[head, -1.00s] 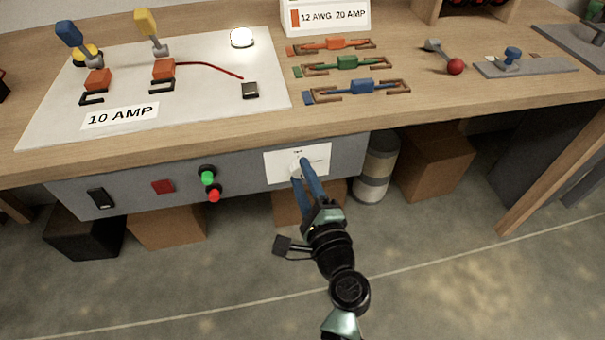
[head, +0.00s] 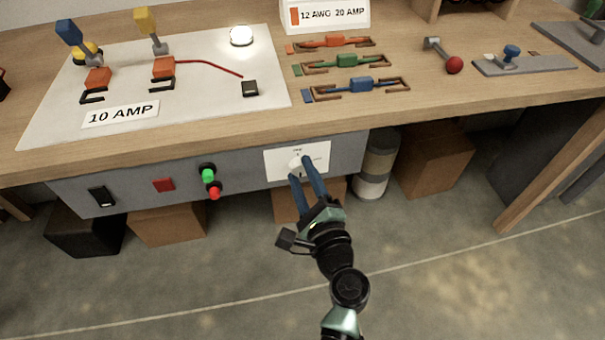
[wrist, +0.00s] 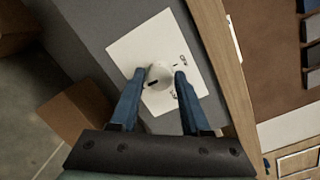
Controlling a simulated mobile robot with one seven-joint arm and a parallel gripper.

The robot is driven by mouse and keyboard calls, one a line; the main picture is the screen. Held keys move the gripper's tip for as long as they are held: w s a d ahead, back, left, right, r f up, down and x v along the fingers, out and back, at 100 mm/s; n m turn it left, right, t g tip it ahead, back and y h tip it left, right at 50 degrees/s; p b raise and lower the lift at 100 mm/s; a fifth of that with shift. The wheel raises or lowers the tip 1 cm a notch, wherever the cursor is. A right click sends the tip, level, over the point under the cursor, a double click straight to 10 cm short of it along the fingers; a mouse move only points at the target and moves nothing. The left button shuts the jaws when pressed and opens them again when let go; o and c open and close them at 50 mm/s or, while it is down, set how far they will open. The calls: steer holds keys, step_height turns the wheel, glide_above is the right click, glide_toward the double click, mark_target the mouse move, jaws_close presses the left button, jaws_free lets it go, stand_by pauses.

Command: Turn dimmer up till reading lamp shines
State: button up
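The dimmer is a round white knob (head: 296,164) on a white plate (head: 322,152) on the grey panel under the bench top. The knob also shows in the wrist view (wrist: 159,74), with a dark mark at its lower left. My gripper (head: 303,169) is open and empty, its two blue fingers just in front of the knob. In the wrist view, my fingertips (wrist: 160,73) lie either side of the knob with gaps visible. A round white lamp (head: 241,36) on the bench board glows brightly.
The panel also has a black rocker switch (head: 101,196), a red square switch (head: 163,185), and green (head: 208,175) and red (head: 214,191) buttons. The wooden bench edge (head: 400,118) overhangs the panel. Boxes (head: 435,160) and a canister (head: 374,170) stand below.

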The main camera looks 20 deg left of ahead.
steer(key=o, duration=0.3)
steer(key=v, duration=1.3)
steer(key=shift+p, duration=0.3)
steer(key=shift+a, duration=0.1)
